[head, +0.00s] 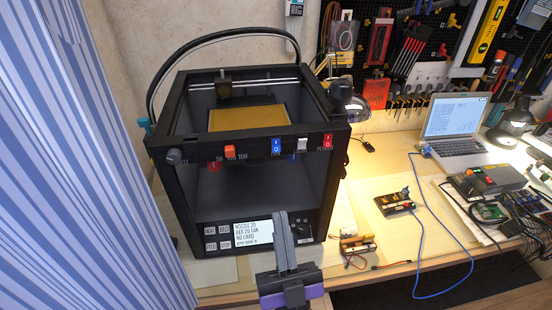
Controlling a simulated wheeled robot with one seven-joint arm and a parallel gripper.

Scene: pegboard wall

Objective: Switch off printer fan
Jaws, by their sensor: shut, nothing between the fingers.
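The black box-shaped 3D printer (193,205) stands on the bench at centre left. Its upper front bar carries a blue rocker switch (277,146), a white switch (302,145) and a red switch (327,141). The small labels are too blurred to tell which is the fan's; the one under the red switch looks like POWER. The lit display (253,233) seems to read "NOZZLE 20, BED 20 FAN, NO CARD". My gripper (281,215) is shut and empty, low in front of the printer beside the display, below the switches and apart from them. It hides part of the lower panel.
An orange slider (230,152) and a dark knob (175,156) sit left of the switches. A striped curtain (75,170) hangs at the left. Tools hang on the pegboard.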

